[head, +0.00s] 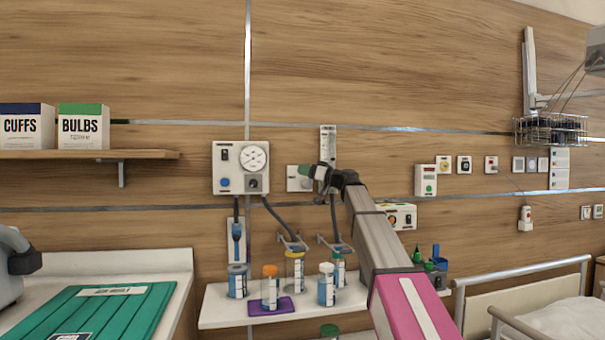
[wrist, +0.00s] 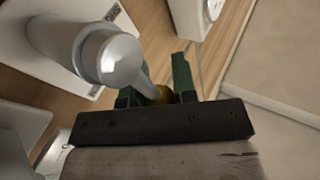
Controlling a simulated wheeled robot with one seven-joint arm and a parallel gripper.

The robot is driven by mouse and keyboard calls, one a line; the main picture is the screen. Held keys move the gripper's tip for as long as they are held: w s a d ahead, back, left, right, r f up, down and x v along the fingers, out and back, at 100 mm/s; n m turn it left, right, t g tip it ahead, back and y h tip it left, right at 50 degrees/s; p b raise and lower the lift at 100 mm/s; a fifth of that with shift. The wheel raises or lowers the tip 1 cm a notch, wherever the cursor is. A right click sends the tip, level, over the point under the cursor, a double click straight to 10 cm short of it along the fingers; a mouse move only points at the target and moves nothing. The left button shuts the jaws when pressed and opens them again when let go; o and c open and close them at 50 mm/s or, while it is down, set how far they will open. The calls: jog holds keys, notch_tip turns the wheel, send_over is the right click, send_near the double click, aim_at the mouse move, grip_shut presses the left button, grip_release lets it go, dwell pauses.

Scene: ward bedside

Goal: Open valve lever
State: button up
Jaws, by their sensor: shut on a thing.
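The silver valve body (wrist: 110,55) stands out from a pale wall plate in the wrist view. Its thin lever (wrist: 149,90) runs from the body toward a dull gold part between my fingers. My gripper (wrist: 164,76) has green fingers and is shut on the lever. In the head view my gripper (head: 312,171) is at the wall, in front of the small pale valve plate (head: 294,183). The valve body and lever are mostly hidden there by the gripper.
A gauge box (head: 240,167) is on the wall just left of my gripper, and a flowmeter panel (head: 328,144) is just behind it. Below, a white shelf (head: 222,318) holds several capped jars. A bed (head: 560,325) is at the lower right.

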jog(key=shift+d, duration=0.1)
jog(key=o, duration=0.9)
jog(key=v, duration=1)
jog(key=shift+s+d+f, duration=0.15)
jog(key=shift+d, duration=0.2)
